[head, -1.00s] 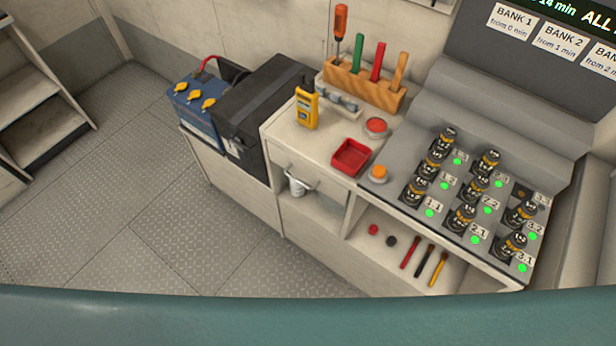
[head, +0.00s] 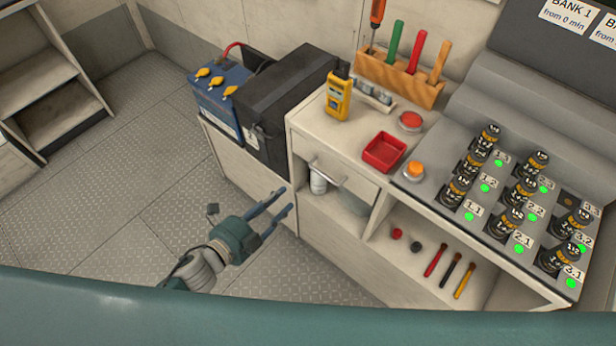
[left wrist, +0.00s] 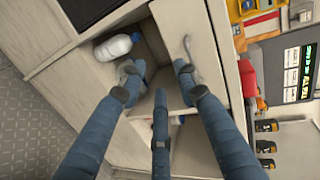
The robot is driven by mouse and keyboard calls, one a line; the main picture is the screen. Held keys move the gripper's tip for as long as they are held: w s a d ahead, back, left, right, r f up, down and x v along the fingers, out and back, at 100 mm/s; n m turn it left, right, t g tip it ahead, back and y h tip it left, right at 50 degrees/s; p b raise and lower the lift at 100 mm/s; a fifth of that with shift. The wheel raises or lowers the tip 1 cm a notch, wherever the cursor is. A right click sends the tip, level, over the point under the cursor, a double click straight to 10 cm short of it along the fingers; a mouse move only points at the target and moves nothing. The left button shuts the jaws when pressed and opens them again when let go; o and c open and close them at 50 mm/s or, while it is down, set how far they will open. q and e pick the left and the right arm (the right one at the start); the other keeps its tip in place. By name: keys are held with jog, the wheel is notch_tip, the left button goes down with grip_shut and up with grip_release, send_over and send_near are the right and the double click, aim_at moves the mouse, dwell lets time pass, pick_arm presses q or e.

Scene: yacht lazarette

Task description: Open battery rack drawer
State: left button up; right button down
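The drawer (head: 350,190) is a pale panel under the counter, beside the black battery, and looks closed. My left gripper (head: 286,201) is open and empty, left of the drawer front and apart from the handle. In the left wrist view, the drawer front (left wrist: 176,22) and handle (left wrist: 191,52) lie beyond the spread fingers (left wrist: 157,72). One fingertip appears close to the handle there; I cannot tell the gap. My right gripper is not in view.
A white bottle (head: 318,181) stands in the open compartment below the drawer. A black battery (head: 285,105) and blue battery (head: 221,96) stand left of the counter. A red tray (head: 384,152) and yellow meter (head: 339,97) are on top. The floor (head: 110,200) at left is clear.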

pick_arm(q)
jog(key=w+d+r+m+h+p, duration=0.1)
jog(key=w+d+m, duration=0.1)
jog(key=w+d, duration=0.6)
jog(key=shift+d+r, duration=0.2)
jog(key=shift+r, duration=0.05)
jog(key=shift+w, duration=0.1)
jog(key=shift+c, duration=0.5)
grip_shut()
